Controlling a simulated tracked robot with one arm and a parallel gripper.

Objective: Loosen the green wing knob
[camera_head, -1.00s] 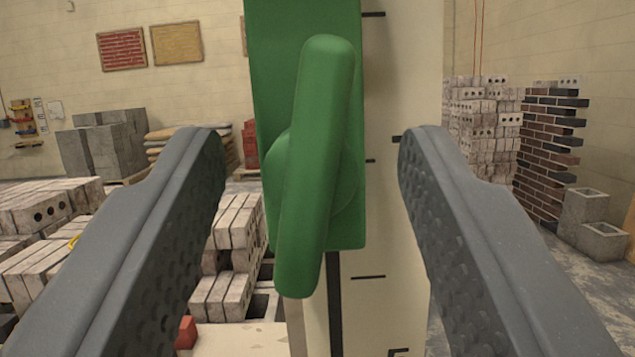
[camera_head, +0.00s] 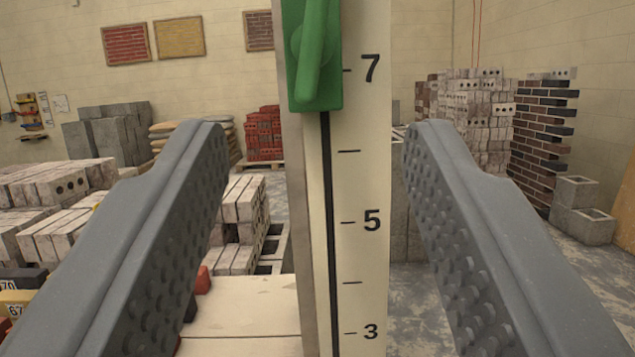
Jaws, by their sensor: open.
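The green wing knob (camera_head: 314,50) is at the top of the view, on a green block (camera_head: 327,98) that sits on an upright cream scale post (camera_head: 368,190). The knob's wing stands nearly upright with a slight tilt, and its top is cut off by the frame edge. My gripper (camera_head: 315,130) is open, with one grey studded finger on each side of the post. The fingertips are lower in the view than the knob, and nothing is between them except the post and block seen farther off. I see no contact.
The post carries a dark slot and the marks 7, 5 and 3. A pale board (camera_head: 245,305) lies by its foot. Pale brick stacks (camera_head: 45,225) stand at left. A brick stack (camera_head: 475,120) and hollow blocks (camera_head: 582,220) stand at right. Bare floor lies right of the post.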

